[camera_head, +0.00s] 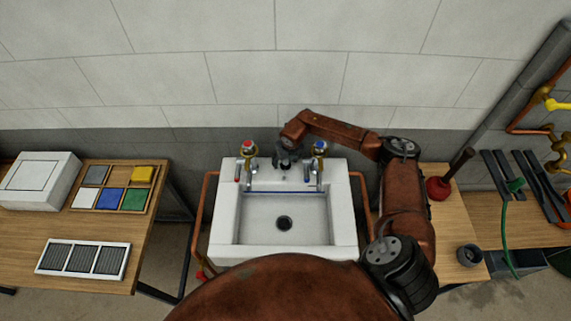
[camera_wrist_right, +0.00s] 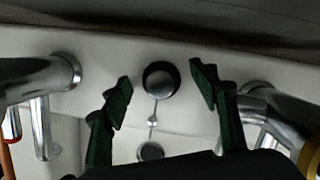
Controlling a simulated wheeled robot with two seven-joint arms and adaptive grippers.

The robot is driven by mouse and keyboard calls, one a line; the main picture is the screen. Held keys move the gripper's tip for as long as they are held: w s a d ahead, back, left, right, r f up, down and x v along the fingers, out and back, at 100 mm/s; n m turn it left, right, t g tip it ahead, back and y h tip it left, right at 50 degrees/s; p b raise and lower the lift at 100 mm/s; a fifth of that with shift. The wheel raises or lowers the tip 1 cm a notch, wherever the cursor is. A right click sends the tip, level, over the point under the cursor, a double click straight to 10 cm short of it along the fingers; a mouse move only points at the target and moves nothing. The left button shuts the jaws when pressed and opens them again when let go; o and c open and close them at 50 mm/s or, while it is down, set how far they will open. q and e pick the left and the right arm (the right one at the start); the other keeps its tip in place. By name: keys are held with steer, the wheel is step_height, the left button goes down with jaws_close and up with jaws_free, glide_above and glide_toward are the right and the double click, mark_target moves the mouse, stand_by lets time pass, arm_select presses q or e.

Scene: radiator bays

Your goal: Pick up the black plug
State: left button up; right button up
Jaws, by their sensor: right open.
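The black plug (camera_wrist_right: 160,80) appears in the right wrist view as a dark round piece with a shiny centre, on the white back ledge of the sink. A thin chain (camera_wrist_right: 151,122) runs from it toward the basin. My right gripper (camera_wrist_right: 163,85) is open, its two dark green fingers on either side of the plug, apart from it in the picture. In the head view my right gripper (camera_head: 286,158) is over the back ledge of the white sink (camera_head: 226,225), between the taps, and hides the plug. My left gripper is not in view.
A red-topped tap (camera_head: 248,150) and a blue-topped tap (camera_head: 319,150) flank the gripper closely. The drain (camera_head: 284,223) is in the basin. A plunger (camera_head: 440,187) and a black ring (camera_head: 468,255) are on the right bench. The left bench holds a tile tray (camera_head: 112,187).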

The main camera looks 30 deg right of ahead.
steer(key=shift+f, duration=0.1)
steer(key=c, duration=1.2)
